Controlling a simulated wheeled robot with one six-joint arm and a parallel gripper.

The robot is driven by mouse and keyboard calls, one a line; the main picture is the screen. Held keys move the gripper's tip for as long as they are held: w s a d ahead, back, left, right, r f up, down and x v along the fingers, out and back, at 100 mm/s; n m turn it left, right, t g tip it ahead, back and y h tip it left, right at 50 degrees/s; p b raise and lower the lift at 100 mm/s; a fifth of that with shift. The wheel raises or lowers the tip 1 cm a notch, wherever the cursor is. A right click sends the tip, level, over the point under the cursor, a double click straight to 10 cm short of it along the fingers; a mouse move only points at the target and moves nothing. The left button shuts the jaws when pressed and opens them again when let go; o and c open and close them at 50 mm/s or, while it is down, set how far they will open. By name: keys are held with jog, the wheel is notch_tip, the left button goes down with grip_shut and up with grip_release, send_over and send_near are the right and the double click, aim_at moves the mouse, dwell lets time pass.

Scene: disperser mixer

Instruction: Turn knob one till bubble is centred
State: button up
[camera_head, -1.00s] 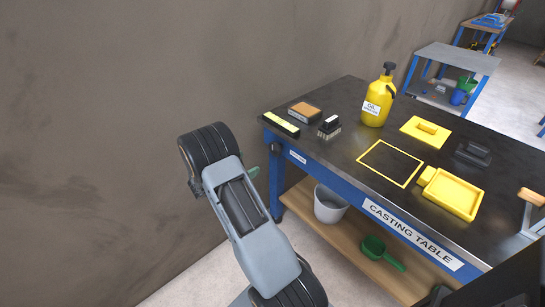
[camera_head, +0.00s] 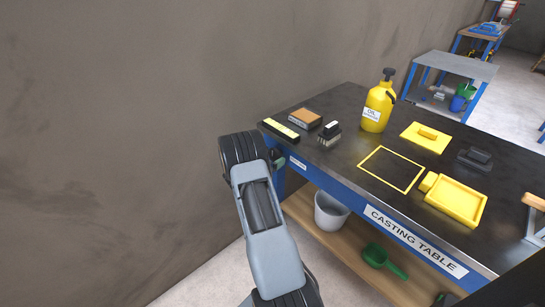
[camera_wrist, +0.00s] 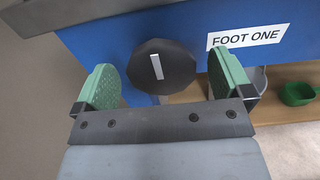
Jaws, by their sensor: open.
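A dark, many-sided knob (camera_wrist: 163,66) with a white line on its face sits at the blue table frame, left of the label "FOOT ONE" (camera_wrist: 249,37). Its white line is nearly upright, leaning slightly. My gripper (camera_wrist: 160,72) is open, with one green finger pad on each side of the knob and a visible gap on both sides. In the head view, my arm hides most of the gripper by the table's near left corner. A yellow and black level (camera_head: 282,129) lies on that corner; its bubble is too small to make out.
A grey bucket (camera_head: 330,211) and green scoop (camera_head: 383,261) are on the lower shelf. A bare wall stands at left.

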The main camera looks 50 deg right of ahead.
jog(key=shift+d, duration=0.35)
jog(key=c, duration=0.9)
